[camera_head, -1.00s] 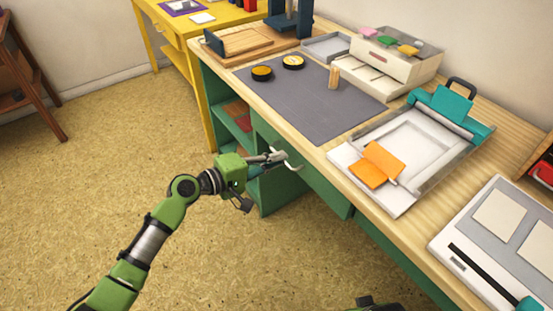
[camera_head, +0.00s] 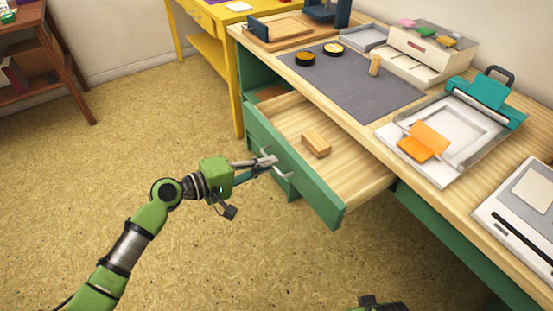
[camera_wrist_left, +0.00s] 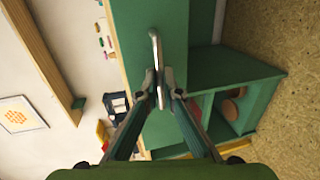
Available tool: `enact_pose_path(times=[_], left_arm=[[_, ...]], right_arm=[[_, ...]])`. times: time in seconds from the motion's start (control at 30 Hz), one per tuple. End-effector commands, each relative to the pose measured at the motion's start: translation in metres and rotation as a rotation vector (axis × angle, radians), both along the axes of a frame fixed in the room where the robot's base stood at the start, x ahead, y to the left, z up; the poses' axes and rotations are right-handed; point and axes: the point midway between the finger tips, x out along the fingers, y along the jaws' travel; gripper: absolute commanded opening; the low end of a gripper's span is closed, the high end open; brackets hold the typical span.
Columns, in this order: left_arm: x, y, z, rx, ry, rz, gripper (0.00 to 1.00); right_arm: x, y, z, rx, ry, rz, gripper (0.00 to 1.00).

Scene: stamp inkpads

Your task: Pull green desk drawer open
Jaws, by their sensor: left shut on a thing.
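The green desk drawer (camera_head: 320,194) is pulled well out from under the desk top, in the middle of the head view. Its pale wooden inside shows, with a wooden block (camera_head: 316,143) lying in it. My left gripper (camera_head: 270,162) is at the drawer front, shut on the metal handle (camera_head: 281,167). In the left wrist view the fingers (camera_wrist_left: 164,88) close around the bar handle (camera_wrist_left: 155,50) on the green front. At the bottom edge of the head view is a dark piece, perhaps of my right arm; its fingers do not show.
The desk top holds a grey mat (camera_head: 352,88), two round inkpads (camera_head: 333,48), a wooden stamp (camera_head: 375,65), a beige drawer box (camera_head: 425,52) and a teal-and-white press (camera_head: 452,125). A yellow table (camera_head: 205,45) stands behind. The floor left of the drawer is clear.

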Motion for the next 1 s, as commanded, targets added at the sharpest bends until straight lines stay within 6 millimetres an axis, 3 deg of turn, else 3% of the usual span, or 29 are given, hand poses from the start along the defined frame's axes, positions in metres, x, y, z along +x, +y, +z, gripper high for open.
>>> enact_pose_path(times=[0.1, 0.3, 0.87, 0.9, 0.93, 1.0], left_arm=[[-0.013, 0.018, -0.002, 0.002, 0.0, 0.001, 0.0], [-0.027, 0.037, -0.001, 0.001, 0.0, 0.0, 0.0], [-0.033, 0.045, 0.0, -0.001, -0.001, 0.0, 0.0], [-0.033, 0.045, 0.0, -0.001, -0.001, 0.0, 0.14], [-0.033, 0.045, 0.0, -0.001, -0.001, 0.0, 0.22], [-0.033, 0.045, 0.0, -0.001, -0.001, 0.0, 0.23]], right_arm=[[0.005, -0.011, 0.017, -0.015, -0.022, -0.005, 0.4], [0.005, -0.01, 0.029, -0.013, -0.029, -0.006, 0.4], [0.006, -0.009, 0.036, -0.011, -0.033, -0.007, 0.4], [0.006, -0.009, 0.036, -0.011, -0.033, -0.007, 0.4], [0.006, -0.009, 0.036, -0.011, -0.033, -0.007, 0.4], [0.006, -0.009, 0.036, -0.011, -0.033, -0.007, 0.4]])
